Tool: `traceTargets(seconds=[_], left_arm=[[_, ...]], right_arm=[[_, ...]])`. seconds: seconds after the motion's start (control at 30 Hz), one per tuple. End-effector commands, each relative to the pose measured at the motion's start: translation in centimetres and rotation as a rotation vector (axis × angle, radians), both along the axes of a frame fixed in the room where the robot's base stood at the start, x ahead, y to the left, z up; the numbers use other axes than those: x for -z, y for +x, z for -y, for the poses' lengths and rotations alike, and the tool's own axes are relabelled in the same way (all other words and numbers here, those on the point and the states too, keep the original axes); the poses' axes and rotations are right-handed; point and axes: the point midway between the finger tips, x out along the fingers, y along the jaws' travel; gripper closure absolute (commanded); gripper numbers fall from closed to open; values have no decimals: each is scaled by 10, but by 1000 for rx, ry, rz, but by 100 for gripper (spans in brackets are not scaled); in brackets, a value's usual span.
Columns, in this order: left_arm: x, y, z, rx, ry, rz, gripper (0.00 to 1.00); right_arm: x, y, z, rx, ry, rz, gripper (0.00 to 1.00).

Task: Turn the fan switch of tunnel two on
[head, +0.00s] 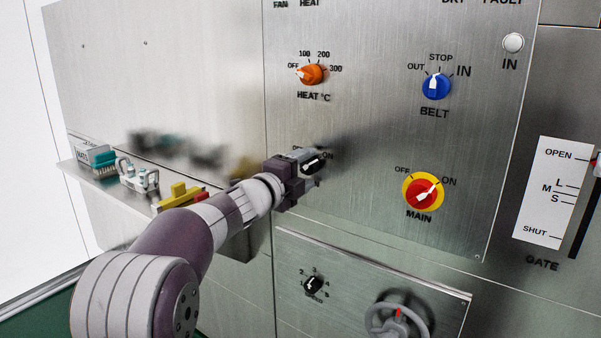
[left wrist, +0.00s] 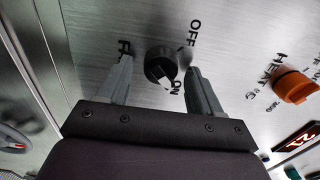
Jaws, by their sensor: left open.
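The fan switch is a small black knob (head: 314,164) on the steel panel, partly hidden by my left gripper (head: 304,160) in the head view. In the left wrist view the black knob (left wrist: 158,63) sits between the two spread fingers of my left gripper (left wrist: 159,68). The fingers stand on either side of it, with gaps visible. A white mark on the knob lies close to the ON label; OFF is printed farther up. The tunnel number is not readable on the panel. My right gripper is not in view.
An orange heat knob (head: 312,74) is above the fan switch. A blue belt knob (head: 436,87) and a red-yellow main switch (head: 423,192) are to the right. A speed knob (head: 313,285) and handwheel (head: 398,318) are below. A shelf (head: 112,187) holds small items at left.

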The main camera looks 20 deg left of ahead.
Motion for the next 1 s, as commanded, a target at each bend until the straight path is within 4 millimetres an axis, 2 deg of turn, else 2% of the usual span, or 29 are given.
traceTargets(seconds=[0.17,0.4,0.6,0.73,1.0], left_arm=[[-1,-20,-8,-2,1,1,35],[-2,-80,-30,-4,1,1,35],[0,-112,-42,-3,0,-1,35],[1,-119,-43,0,0,-1,35],[0,-119,-43,0,0,0,35]], right_arm=[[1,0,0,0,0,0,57],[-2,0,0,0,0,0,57],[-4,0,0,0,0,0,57],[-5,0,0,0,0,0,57],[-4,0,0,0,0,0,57]])
